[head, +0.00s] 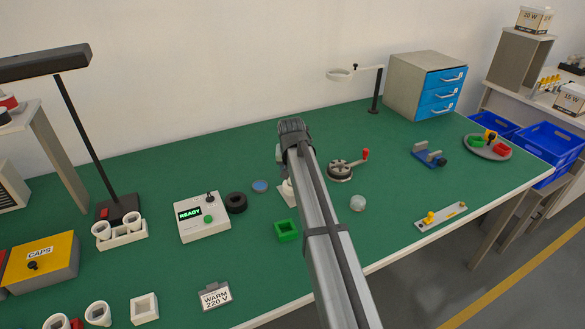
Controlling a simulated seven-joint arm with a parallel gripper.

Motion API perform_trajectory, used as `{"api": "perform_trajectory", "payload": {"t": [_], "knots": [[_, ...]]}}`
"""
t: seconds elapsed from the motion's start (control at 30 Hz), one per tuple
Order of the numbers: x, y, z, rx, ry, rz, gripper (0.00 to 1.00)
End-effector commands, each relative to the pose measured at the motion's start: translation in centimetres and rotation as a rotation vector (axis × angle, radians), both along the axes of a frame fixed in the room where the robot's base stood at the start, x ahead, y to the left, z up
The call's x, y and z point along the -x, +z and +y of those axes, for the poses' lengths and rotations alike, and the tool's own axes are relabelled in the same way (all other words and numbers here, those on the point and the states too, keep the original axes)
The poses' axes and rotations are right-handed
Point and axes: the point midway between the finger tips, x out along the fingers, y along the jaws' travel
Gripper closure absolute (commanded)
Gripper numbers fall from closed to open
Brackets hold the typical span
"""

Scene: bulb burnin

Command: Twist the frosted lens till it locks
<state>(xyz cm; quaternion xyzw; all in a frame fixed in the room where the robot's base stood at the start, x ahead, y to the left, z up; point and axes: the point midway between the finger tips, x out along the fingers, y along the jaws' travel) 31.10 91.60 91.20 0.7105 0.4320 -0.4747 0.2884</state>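A pale, frosted round piece (357,203), which looks like the frosted lens, sits on the green bench right of my arm. A small blue-grey disc (260,186) lies left of my arm; I cannot tell whether it is also a lens. My arm reaches from the bottom edge to mid-bench and bends down there. A small part of my gripper (279,154) seems to show beside the arm's end; its fingers are hidden behind the arm. A white object (287,188) shows partly below it, mostly covered. I cannot tell whether my gripper touches it.
A tester reading READY (203,216) and a black ring (236,203) stand left. A green block (286,231) is close by my arm. A round fixture with a red-knobbed crank (341,171) is right. A ring on a stand (341,75) rises behind.

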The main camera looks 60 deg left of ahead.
Motion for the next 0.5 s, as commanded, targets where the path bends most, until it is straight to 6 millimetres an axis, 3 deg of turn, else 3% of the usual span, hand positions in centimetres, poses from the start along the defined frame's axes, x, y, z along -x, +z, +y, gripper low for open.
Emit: {"api": "perform_trajectory", "payload": {"t": [0.27,0.3,0.5], "knots": [[0.16,-0.04,0.19,0.002,-0.172,-0.003,0.74],[0.13,-0.04,0.12,0.001,-0.182,-0.002,0.45],[0.12,-0.03,0.09,0.001,-0.178,-0.002,0.26]]}}
